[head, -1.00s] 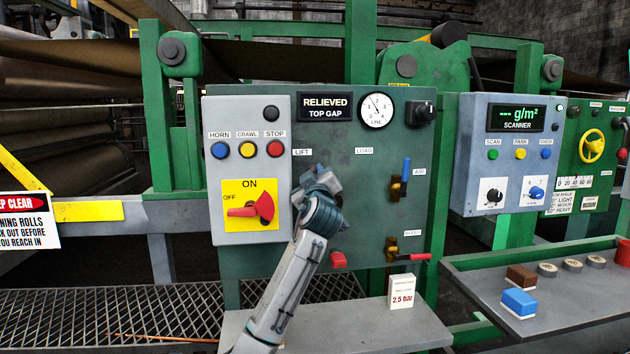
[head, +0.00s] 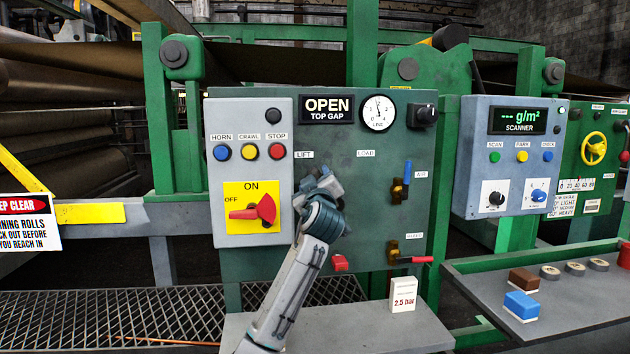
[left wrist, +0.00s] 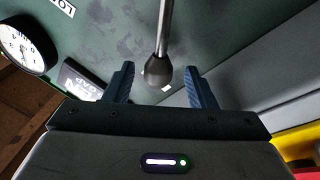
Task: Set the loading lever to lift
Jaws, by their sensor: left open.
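The loading lever (left wrist: 164,35) is a thin metal rod with a dark rounded knob (left wrist: 157,72) in the left wrist view. My left gripper (left wrist: 159,78) is open, with one blue finger on each side of the knob; I cannot tell whether either touches it. In the head view my left gripper (head: 320,183) is in front of the green panel (head: 355,220), just below the LIFT label (head: 303,154), and hides the lever. The LOAD label (head: 366,153) is to its right. The top gap display (head: 327,109) reads OPEN. My right gripper is out of view.
A grey box with a red OFF/ON switch (head: 262,210) stands close left of my gripper. A blue-handled air valve (head: 407,173) and a red-handled valve (head: 410,260) are to the right. A round gauge (head: 379,113) is above. A grey shelf (head: 370,335) runs below.

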